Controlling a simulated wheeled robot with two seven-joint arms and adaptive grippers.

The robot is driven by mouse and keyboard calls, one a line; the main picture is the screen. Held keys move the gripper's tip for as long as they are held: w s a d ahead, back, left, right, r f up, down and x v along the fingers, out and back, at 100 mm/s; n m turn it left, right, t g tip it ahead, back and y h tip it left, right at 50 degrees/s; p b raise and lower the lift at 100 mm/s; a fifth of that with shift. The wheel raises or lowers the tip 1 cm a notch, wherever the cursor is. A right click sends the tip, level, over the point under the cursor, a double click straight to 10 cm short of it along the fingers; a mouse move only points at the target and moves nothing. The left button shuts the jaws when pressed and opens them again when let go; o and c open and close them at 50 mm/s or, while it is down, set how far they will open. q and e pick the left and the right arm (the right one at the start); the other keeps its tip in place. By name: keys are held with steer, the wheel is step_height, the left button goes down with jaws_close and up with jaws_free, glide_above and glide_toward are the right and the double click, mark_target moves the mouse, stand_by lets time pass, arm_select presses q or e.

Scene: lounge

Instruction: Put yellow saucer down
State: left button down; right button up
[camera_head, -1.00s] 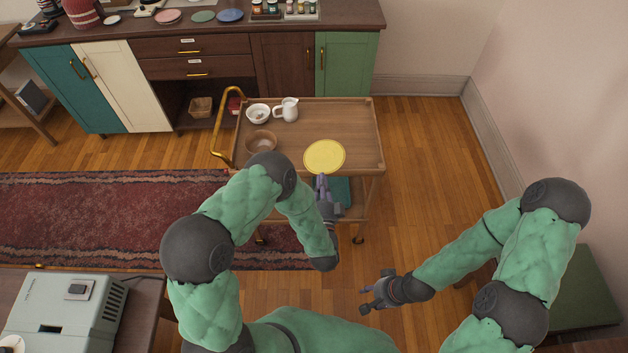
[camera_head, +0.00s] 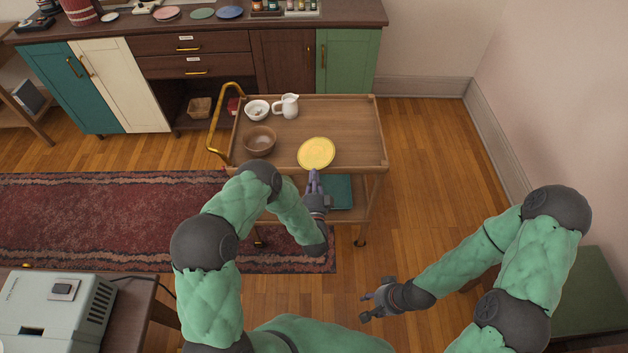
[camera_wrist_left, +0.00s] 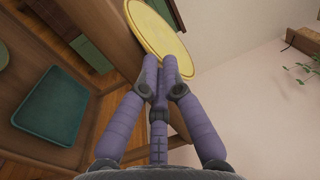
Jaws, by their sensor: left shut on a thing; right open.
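The yellow saucer (camera_head: 316,153) is at the front part of the wooden cart's top (camera_head: 345,125) in the head view. My left gripper (camera_head: 314,180) is shut on its near edge. In the left wrist view the saucer (camera_wrist_left: 157,28) extends beyond the fingertips of my left gripper (camera_wrist_left: 160,68), close to the cart top. I cannot tell whether it touches the wood. My right gripper (camera_head: 370,302) is open and empty, low over the floor, apart from the cart.
A brown bowl (camera_head: 259,141), a white bowl (camera_head: 257,110) and a white pitcher (camera_head: 288,105) stand on the cart's left part. The cart's right side is clear. Pink, green and blue saucers (camera_head: 230,12) lie on the back counter.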

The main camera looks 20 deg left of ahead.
arm_select(q)
steer(key=shift+f, duration=0.1)
steer(key=c, duration=1.3)
jaws_free()
steer(key=shift+s, duration=0.1)
steer(key=shift+c, duration=0.2)
